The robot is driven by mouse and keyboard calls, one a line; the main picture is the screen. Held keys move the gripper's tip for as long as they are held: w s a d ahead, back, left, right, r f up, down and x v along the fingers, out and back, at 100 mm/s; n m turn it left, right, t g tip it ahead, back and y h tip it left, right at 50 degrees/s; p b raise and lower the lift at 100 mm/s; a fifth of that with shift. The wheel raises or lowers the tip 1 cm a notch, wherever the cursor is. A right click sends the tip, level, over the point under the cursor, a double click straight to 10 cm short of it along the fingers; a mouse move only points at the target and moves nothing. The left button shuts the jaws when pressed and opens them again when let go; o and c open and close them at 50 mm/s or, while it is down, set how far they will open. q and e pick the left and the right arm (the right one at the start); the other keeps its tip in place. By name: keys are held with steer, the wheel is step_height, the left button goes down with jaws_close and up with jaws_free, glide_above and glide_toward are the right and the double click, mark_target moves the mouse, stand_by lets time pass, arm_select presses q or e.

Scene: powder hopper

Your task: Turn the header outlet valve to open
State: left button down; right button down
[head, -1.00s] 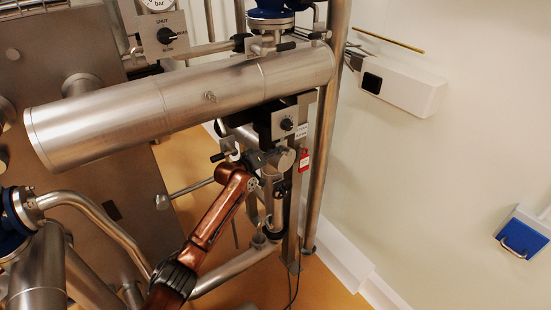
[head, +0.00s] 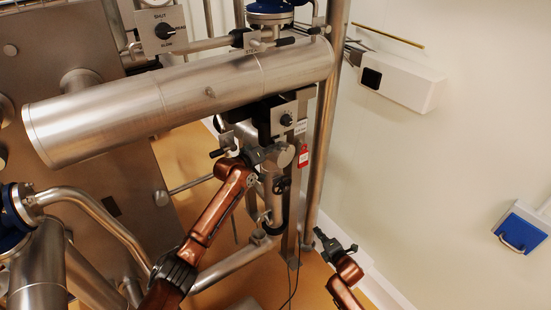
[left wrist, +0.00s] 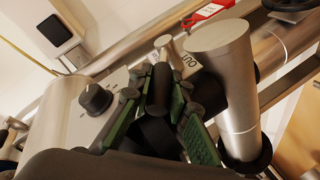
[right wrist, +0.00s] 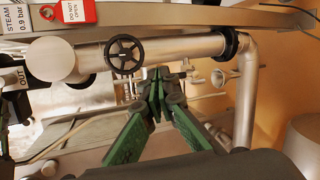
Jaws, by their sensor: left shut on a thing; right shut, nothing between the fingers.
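The large steel header (head: 110,117) runs across the head view. My left gripper (head: 268,157) is below its right part, among pipework. In the left wrist view, my left gripper (left wrist: 160,98) is shut around a black handle (left wrist: 160,80), beside a plate lettered "OUT" (left wrist: 188,62) and a steel cylinder (left wrist: 222,85). I cannot tell from the views how far the handle is turned. My right gripper (head: 325,240) is low, to the right of the upright pipe. In the right wrist view, my right gripper (right wrist: 160,75) is shut and empty, below a black handwheel (right wrist: 125,54).
A red tag (head: 304,155) hangs by the frame; it reads "DO NOT OPEN" in the right wrist view (right wrist: 75,11). A black knob (head: 286,120) sits on a panel above my left gripper. A white wall box (head: 405,84) is at right.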

arm_select(q)
steer(key=shift+f, duration=0.1)
arm_select(e)
steer(key=w+a+r+n+t+y, duration=0.15)
steer(key=a+r+n, duration=0.3)
steer(key=r, duration=0.45)
steer(key=w+a+r+n+y, duration=0.15)
steer(key=a+r+n, duration=0.3)
steer(key=r, duration=0.45)
steer(key=w+a+r+n+t+y, duration=0.1)
steer(key=a+r+n+y, duration=0.3)
steer(key=r, duration=0.6)
steer(key=w+a+r+m+h, duration=0.1)
steer(key=w+a+r, duration=0.2)
steer(key=w, duration=0.6)
steer(key=a, duration=0.2)
steer(key=shift+w+a+h, duration=0.15)
steer(key=shift+a+h, duration=0.15)
steer(key=shift+a, duration=0.05)
steer(key=shift+r+g, duration=0.1)
steer(key=shift+g, duration=0.15)
